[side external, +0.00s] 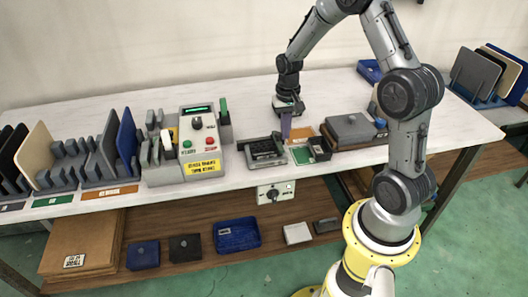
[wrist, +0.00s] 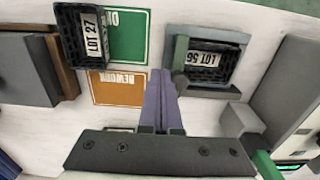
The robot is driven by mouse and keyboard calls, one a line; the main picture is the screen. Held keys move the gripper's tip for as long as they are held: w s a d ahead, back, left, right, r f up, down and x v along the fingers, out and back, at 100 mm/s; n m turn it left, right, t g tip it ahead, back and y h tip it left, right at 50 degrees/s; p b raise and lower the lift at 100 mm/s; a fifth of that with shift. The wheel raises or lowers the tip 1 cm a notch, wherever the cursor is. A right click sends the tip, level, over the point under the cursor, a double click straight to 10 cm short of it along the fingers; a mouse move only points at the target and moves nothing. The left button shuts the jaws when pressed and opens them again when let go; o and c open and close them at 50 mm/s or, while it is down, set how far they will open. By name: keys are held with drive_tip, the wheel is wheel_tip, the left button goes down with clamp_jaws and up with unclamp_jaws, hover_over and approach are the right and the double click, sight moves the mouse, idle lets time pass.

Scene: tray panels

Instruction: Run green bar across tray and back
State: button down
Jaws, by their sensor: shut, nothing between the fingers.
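A green bar (wrist: 180,55) shows in the wrist view at the left side of a grey-rimmed tray (wrist: 205,33) with a dark inside and a LOT 56 label; I cannot tell how it rests there. In the side external view the tray (side external: 250,160) lies at the front of the table, right of the control box. My gripper (side external: 286,136) points down just behind the tray's right end. Its purple fingers (wrist: 160,98) are together and empty, close beside the tray in the wrist view.
A LOT 27 bin (wrist: 88,42) overlaps a green card (wrist: 128,35); an orange card (wrist: 118,90) lies beside it. The control box (side external: 200,145) has a green upright piece (side external: 223,106) at its side. The table behind is clear.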

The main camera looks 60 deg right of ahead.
drive_tip(key=shift+w+a, duration=3.8)
drive_tip(key=shift+w, duration=0.05)
drive_tip(key=shift+s+d, duration=0.15)
drive_tip(key=shift+s+d, duration=0.15)
drive_tip(key=shift+s, duration=0.05)
wheel_tip(320, 180, up, 7)
idle(0.4)
